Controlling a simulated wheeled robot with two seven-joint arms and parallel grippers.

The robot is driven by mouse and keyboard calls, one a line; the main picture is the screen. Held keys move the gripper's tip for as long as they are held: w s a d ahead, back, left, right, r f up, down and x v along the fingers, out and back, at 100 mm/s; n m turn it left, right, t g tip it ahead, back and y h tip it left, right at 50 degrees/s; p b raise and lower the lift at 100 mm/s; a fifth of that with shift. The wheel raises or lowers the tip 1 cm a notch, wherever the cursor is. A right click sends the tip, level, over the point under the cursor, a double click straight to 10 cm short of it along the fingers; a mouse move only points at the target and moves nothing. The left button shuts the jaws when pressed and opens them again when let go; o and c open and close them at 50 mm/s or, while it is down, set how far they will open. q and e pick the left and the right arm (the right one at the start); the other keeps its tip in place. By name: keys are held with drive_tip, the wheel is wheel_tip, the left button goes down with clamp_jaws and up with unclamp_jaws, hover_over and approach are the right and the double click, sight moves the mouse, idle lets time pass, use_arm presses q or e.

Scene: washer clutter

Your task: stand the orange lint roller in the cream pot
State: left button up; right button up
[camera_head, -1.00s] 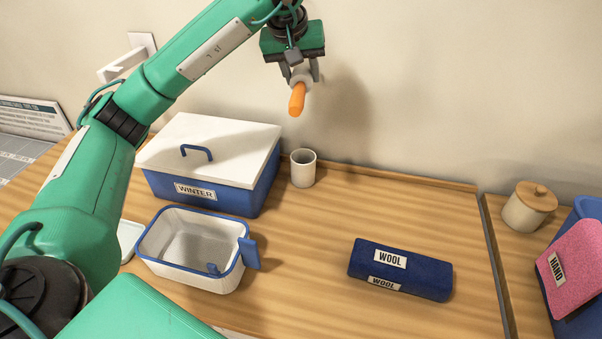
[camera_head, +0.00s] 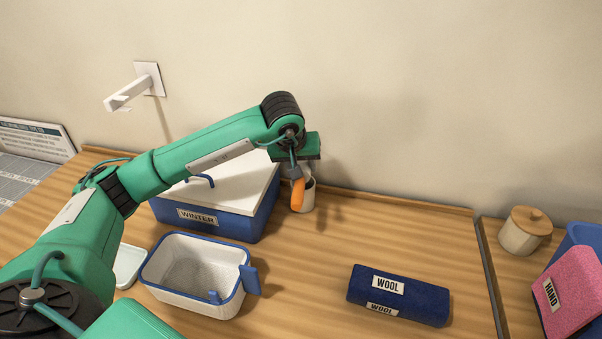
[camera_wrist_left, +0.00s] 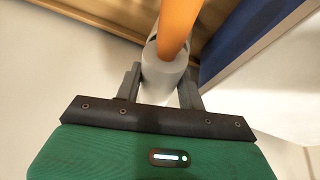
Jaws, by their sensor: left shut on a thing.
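The lint roller has an orange handle (camera_head: 297,196) that points down. My left gripper (camera_head: 296,172) is shut on its pale roller end, which shows between the fingers in the left wrist view (camera_wrist_left: 163,82). The orange handle also runs up out of the top of that view (camera_wrist_left: 178,25). The cream pot (camera_head: 309,198) stands upright on the worktop by the back wall. The handle covers the pot's left side in the head view, so it looks in front of the pot, not inside. Whether they touch is unclear. My right gripper is out of view.
A blue box with a white lid, labelled WINTER (camera_head: 222,220), stands just left of the pot. A white basket with a blue rim (camera_head: 190,300) is nearer. A blue WOOL roll (camera_head: 425,302) lies right; a wooden-lidded jar (camera_head: 520,238) stands beyond. Worktop between is clear.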

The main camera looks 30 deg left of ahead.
use_arm(q)
wheel_tip(320, 180, down, 3)
drive_tip(key=shift+f+p, duration=0.1)
drive_tip(key=shift+p, duration=0.2)
drive_tip(key=shift+f, duration=0.1)
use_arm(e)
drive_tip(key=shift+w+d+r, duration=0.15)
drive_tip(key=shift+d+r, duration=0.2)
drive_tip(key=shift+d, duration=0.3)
use_arm(q)
drive_tip(key=shift+f+b, duration=0.2)
drive_tip(key=shift+b, duration=0.15)
drive_tip(key=o, duration=1.1)
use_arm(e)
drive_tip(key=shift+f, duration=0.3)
use_arm(q)
drive_tip(key=shift+r, duration=0.15)
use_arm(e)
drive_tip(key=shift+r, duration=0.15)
